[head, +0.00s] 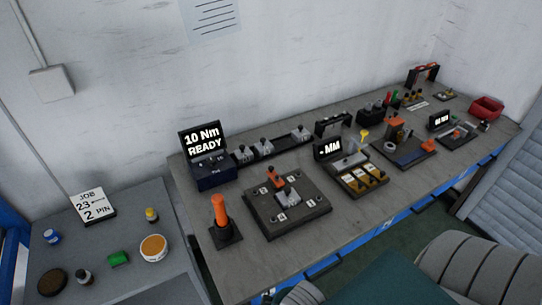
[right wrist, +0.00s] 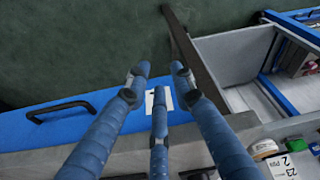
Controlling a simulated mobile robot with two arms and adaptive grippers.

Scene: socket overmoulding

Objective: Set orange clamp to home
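A dark square plate (head: 287,222) on the long workbench carries a small orange-handled clamp (head: 276,178) and a grey block (head: 288,197), with numbered white labels around them. The clamp's handle looks raised, but its exact setting is too small to tell. Another orange-topped device (head: 397,130) stands further right on the bench; I cannot tell whether it is a clamp. My right gripper (right wrist: 160,82) shows in the right wrist view, its blue fingers spread and empty, above the bench's blue front edge and the floor. My left gripper is not recognisable in either view.
An orange-handled tool (head: 220,211) stands upright at the bench's near left. A "10 Nm READY" display (head: 202,142) stands behind it. The grey side table (head: 95,255) holds a job card (head: 92,206) and several small containers. A red bin (head: 487,107) sits at the far right.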

